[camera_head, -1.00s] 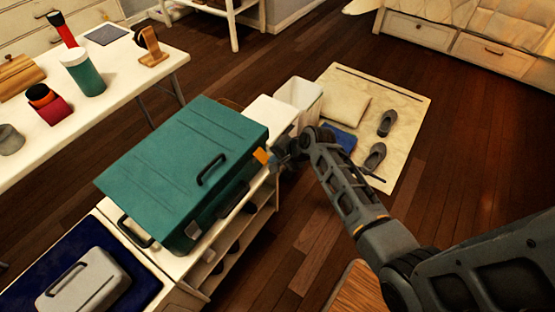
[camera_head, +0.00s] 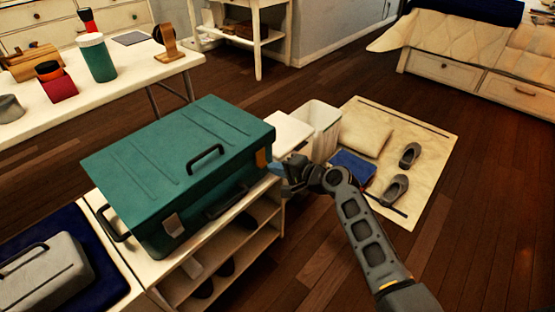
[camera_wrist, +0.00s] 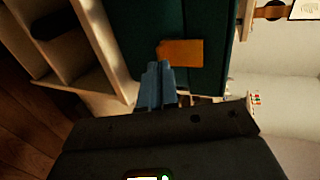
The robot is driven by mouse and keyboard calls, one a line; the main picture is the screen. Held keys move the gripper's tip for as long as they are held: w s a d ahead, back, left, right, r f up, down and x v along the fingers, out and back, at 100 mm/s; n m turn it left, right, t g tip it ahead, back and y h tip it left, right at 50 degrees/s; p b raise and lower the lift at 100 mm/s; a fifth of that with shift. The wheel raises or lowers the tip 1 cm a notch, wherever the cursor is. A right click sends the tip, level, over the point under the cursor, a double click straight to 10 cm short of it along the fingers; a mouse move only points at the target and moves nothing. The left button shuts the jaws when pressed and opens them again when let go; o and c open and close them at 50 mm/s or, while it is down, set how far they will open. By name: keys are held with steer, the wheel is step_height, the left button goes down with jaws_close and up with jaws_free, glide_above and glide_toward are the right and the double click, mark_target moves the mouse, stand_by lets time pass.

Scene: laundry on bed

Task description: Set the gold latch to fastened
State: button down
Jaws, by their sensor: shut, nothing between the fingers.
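A teal case (camera_head: 180,165) with a dark lid handle stands with its lid down on a white shelf unit. In the wrist view the latch (camera_wrist: 180,52) lies against the teal wall, just beyond my fingers. My gripper (camera_head: 279,169) is beside that end of the case, slightly below and right of the latch. Its blue fingers (camera_wrist: 157,72) are shut and empty, with the tips close to the latch's lower edge; contact cannot be told. Whether the latch is engaged cannot be told.
A silver latch (camera_head: 173,224) is on the case's front. A grey case (camera_head: 48,272) lies at lower left. White bins (camera_head: 318,122) stand behind my gripper. A mat with grey shoes (camera_head: 396,188) lies on the floor. Wooden floor at right is clear.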

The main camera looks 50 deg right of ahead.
steer(key=shift+r, duration=0.2)
steer(key=shift+r+p, duration=0.7)
steer(key=shift+p, duration=0.05)
steer(key=shift+s, duration=0.1)
